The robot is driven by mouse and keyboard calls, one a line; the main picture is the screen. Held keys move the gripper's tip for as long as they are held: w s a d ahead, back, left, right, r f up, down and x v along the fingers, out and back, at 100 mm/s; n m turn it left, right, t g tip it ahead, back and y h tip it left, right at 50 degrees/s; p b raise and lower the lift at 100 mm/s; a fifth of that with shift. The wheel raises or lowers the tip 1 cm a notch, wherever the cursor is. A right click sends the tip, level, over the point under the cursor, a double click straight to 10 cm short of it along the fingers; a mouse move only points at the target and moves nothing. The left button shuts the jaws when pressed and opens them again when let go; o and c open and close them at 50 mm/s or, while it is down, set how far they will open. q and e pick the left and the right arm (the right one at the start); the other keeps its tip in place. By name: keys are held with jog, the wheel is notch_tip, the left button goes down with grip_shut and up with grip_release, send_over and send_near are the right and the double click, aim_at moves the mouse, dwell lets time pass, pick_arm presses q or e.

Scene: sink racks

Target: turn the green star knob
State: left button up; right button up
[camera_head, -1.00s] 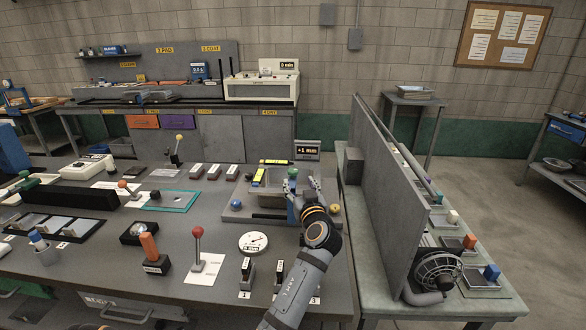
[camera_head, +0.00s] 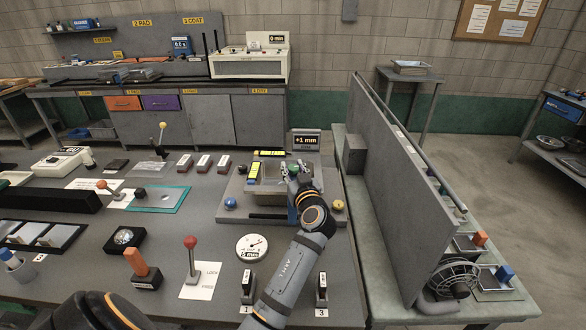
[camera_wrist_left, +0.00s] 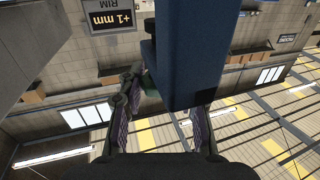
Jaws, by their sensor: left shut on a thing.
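The green star knob (camera_head: 293,167) is at the sink rack's near right side on the bench, mostly covered by my left gripper (camera_head: 297,177). My left gripper is shut on the knob, with its arm reaching up from the lower middle. In the left wrist view a small green part of the knob (camera_wrist_left: 151,100) shows between the fingers, behind a large blue body (camera_wrist_left: 187,50) that fills the upper middle. The rim display (camera_head: 306,141) reads +1 mm. My right gripper is not in view.
A blue ball (camera_head: 230,203) and a yellow ball (camera_head: 338,205) flank the rack's front. A round dial (camera_head: 252,246) and a red-knobbed lever (camera_head: 191,258) stand nearer. A tall grey panel (camera_head: 400,170) rises on the right.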

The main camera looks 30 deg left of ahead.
pick_arm(q)
jog(key=c, duration=0.4)
jog(key=shift+m+t+h, duration=0.3)
jog(key=shift+t, duration=0.1)
jog(key=m+t+h+p, duration=0.1)
jog(key=m+t+h, duration=0.2)
jog(key=h, duration=0.1)
jog(key=shift+a+r, duration=0.1)
jog(key=shift+r, duration=0.05)
jog(key=m+t+h, duration=0.1)
jog(key=m+h, duration=0.1)
jog(key=shift+h+p, duration=0.3)
jog(key=shift+m+t+h+p, duration=0.15)
jog(key=shift+m+t+h, duration=0.2)
jog(key=shift+m+h, duration=0.85)
jog(key=shift+m+t+h+p, duration=0.15)
jog(key=shift+m+t+h, duration=0.4)
jog(key=shift+h, duration=1.15)
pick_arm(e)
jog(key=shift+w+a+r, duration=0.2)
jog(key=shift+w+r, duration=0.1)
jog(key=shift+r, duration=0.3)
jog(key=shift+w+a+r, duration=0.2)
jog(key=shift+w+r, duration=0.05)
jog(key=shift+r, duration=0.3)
pick_arm(q)
jog(key=shift+m+h, duration=0.3)
jog(key=shift+m, duration=0.05)
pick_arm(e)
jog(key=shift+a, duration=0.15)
